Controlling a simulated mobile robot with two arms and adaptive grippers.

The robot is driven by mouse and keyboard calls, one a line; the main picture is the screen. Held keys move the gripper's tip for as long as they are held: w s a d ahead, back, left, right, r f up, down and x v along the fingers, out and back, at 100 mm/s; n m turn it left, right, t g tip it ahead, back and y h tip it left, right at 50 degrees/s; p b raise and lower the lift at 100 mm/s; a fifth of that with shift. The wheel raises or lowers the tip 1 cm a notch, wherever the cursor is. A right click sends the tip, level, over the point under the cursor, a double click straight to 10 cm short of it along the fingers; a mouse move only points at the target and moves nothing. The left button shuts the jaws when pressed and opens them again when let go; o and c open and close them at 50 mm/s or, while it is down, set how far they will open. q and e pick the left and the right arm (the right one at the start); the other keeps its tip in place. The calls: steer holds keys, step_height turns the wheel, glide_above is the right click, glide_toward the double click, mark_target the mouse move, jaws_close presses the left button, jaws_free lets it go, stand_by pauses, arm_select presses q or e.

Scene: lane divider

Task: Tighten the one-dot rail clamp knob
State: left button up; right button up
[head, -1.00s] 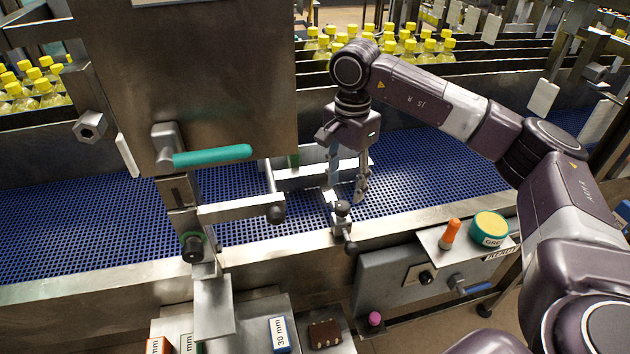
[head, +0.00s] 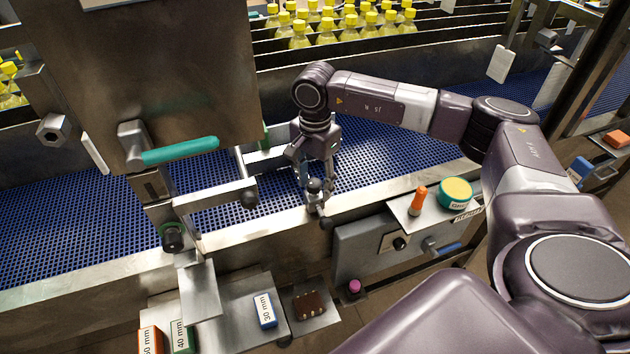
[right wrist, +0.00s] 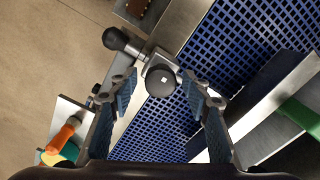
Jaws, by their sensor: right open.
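A dark round clamp knob (head: 315,186) stands on a small metal clamp at the conveyor's front rail. In the right wrist view the knob (right wrist: 163,82) shows one small white mark on its top. My right gripper (head: 316,178) points down at it and is open. In the right wrist view the fingertips of this gripper (right wrist: 160,84) lie on either side of the knob, with gaps visible; I cannot tell their exact height against it. A black ball-ended lever (right wrist: 117,39) sticks out from the clamp. My left gripper is not in view.
A metal housing with a teal handle (head: 180,151) stands to the left, with another black knob (head: 172,237) below it. A shelf with an orange marker (head: 418,198) and a round tin (head: 456,192) lies to the right. Labelled blocks (head: 265,311) lie in front.

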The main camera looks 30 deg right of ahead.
steer(key=c, duration=1.2)
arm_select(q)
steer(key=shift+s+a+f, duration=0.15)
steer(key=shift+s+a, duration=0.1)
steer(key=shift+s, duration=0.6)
arm_select(e)
steer(key=shift+o, duration=0.2)
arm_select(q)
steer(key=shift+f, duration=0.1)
arm_select(e)
steer(key=m+b, duration=0.3)
steer(key=shift+f, duration=0.15)
steer(key=m+b, duration=0.3)
steer(key=m, duration=0.2)
steer(key=shift+m, duration=0.4)
steer(key=m+b, duration=0.2)
steer(key=m, duration=0.2)
steer(key=shift+s+m, duration=0.1)
steer(key=shift+m, duration=0.2)
arm_select(q)
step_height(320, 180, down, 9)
steer(key=b, duration=0.1)
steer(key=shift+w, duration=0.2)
arm_select(e)
steer(key=m, duration=0.5)
steer(key=shift+a+r, duration=0.1)
steer(key=shift+r, duration=0.2)
